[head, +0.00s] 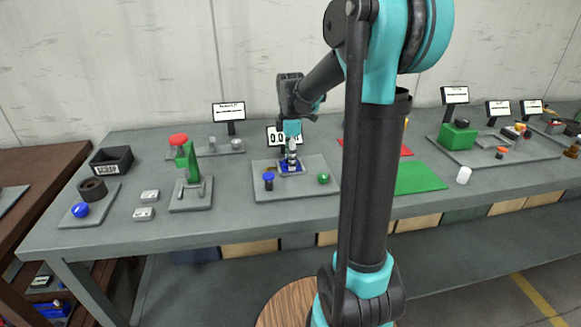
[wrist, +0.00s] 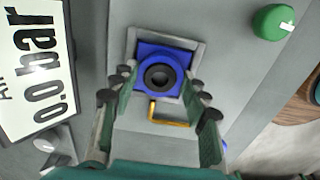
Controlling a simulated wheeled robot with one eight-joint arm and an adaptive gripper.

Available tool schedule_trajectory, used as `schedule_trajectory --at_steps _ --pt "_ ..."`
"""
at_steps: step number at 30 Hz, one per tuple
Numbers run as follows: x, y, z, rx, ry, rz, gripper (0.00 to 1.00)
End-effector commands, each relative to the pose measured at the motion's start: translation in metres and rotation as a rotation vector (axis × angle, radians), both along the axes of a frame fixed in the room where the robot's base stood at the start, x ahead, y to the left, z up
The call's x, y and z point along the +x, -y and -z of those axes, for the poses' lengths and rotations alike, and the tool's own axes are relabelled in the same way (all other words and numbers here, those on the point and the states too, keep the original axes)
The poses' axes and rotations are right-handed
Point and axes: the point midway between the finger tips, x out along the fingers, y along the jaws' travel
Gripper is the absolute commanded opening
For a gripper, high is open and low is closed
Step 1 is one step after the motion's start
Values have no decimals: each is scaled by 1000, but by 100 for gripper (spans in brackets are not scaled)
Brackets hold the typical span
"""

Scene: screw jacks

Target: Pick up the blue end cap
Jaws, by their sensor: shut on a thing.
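The blue end cap (wrist: 160,62) shows in the wrist view as a round blue part with a dark ring at its centre. It is over a blue square inside a grey frame (wrist: 203,52). My gripper (wrist: 160,84) has one finger on each side of the cap and is shut on it; the exact contact is hard to see. In the head view my gripper (head: 291,155) points down at the blue square (head: 284,166) on a grey plate (head: 318,163). The cap itself is mostly hidden there. I cannot tell whether it is clear of the frame.
A blue-topped knob (head: 268,177) and a green knob (head: 323,178) stand on the same plate. A display (wrist: 32,65) reading 0.0 bar stands behind. A bent yellow piece (wrist: 168,120) lies near the frame. A green mat (head: 420,177) lies to the right.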

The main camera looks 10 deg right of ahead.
Motion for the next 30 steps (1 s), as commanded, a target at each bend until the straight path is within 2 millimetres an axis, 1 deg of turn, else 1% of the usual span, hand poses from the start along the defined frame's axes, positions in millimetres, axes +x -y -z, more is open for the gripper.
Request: schedule_trajectory --at_steps 1,5,6,14,19,23,26,30 --pt "0 0 0 0 0 0 22" --pt "0 0 0 0 0 0 6" --pt "0 0 0 0 0 0 4" --pt "0 0 -2 0 0 0 4" --pt "0 0 -11 0 0 0 4" --pt "0 0 -30 0 0 0 4" --pt "0 0 -55 0 0 0 4" --pt "0 0 -95 0 0 0 4"
